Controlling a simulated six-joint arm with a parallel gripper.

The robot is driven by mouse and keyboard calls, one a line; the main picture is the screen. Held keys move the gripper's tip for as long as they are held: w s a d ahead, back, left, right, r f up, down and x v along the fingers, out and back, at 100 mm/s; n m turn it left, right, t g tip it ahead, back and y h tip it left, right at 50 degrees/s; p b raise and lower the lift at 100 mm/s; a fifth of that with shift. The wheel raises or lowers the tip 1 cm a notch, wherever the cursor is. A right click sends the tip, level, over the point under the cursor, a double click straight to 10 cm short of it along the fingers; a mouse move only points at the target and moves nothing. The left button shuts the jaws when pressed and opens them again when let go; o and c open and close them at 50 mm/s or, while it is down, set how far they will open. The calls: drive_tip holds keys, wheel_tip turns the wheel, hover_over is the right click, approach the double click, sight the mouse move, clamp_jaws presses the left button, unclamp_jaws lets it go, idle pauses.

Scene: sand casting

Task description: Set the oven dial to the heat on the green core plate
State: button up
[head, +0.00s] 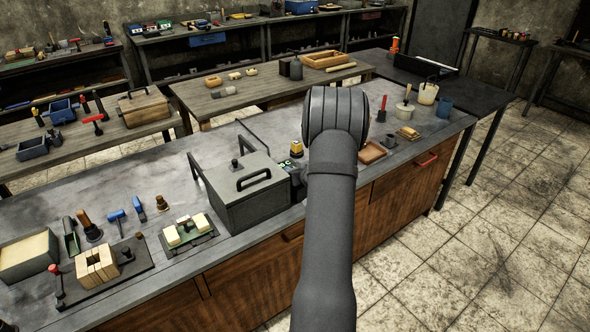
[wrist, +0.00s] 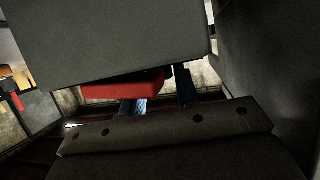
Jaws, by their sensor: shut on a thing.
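The oven is a grey box with a dark-handled lid (head: 245,190) on the near bench. A small dark unit (head: 297,172) at its right side is partly behind my arm. The dial cannot be made out. The green core plate (head: 187,232), bearing pale cores, lies left of the oven. My gripper is hidden behind my arm in the head view. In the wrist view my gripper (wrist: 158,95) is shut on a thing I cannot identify. A large grey block (wrist: 110,40) and a red piece (wrist: 122,88) are close to its dark fingers.
A grey lever-handled box edge, a red-handled tool (head: 383,108), a mug (head: 445,107) and a brown tray (head: 371,152) stand around my arm. A wooden core box (head: 97,264) and tools lie at the left. Bare bench top shows behind the oven.

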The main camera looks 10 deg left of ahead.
drive_tip(key=o, duration=1)
drive_tip(key=shift+c, duration=0.2)
drive_tip(key=v, duration=1.7)
drive_tip(key=shift+s, duration=0.2)
drive_tip(key=shift+r, duration=0.15)
